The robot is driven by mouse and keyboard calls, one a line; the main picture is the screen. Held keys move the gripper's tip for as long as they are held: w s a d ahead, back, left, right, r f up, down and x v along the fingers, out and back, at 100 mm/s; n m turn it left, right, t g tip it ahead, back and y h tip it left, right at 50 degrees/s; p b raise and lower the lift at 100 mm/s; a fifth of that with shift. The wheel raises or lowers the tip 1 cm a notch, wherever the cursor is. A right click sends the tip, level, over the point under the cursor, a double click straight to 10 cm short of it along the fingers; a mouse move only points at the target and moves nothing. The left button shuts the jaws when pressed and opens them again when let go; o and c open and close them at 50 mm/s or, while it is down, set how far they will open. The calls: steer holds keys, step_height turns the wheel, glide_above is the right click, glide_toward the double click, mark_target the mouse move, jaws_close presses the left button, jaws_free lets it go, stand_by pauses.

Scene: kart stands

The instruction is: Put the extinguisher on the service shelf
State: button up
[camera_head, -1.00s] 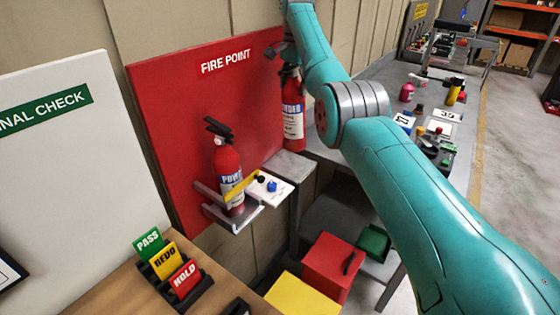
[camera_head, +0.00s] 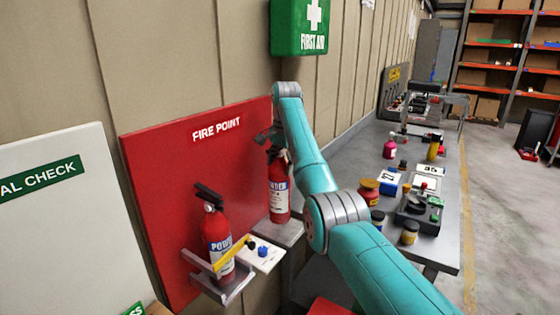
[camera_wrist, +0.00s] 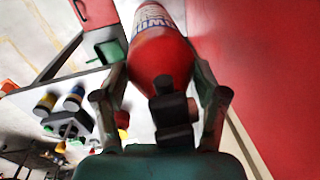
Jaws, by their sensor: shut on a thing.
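A red extinguisher (camera_head: 279,190) with a white and blue label is upright in front of the right edge of the fire point board. My gripper (camera_head: 272,140) is shut on its upper part. In the wrist view, its red body (camera_wrist: 160,55) shows between my two fingers (camera_wrist: 162,85). Its base appears at or just above a small grey shelf (camera_head: 290,234); I cannot tell whether it touches. I cannot tell for sure that this is the service shelf. A second red extinguisher (camera_head: 217,243) stands in a metal bracket (camera_head: 236,290) on the board, behind a yellow strap.
The red FIRE POINT board (camera_head: 165,200) is close behind and left of the held extinguisher. A long grey workbench (camera_head: 440,250) with jars and cards lies to the right. A green first aid box (camera_head: 298,28) hangs above. Open floor (camera_head: 510,230) lies at far right.

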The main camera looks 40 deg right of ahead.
mark_target(282, 153)
steer(key=shift+f, duration=2)
steer(key=o, duration=1.8)
steer(key=shift+f, duration=0.1)
steer(key=r, duration=0.4)
steer(key=s+r, duration=0.1)
steer(key=r, duration=0.7)
steer(key=shift+s+d, duration=0.1)
steer(key=shift+s, duration=0.05)
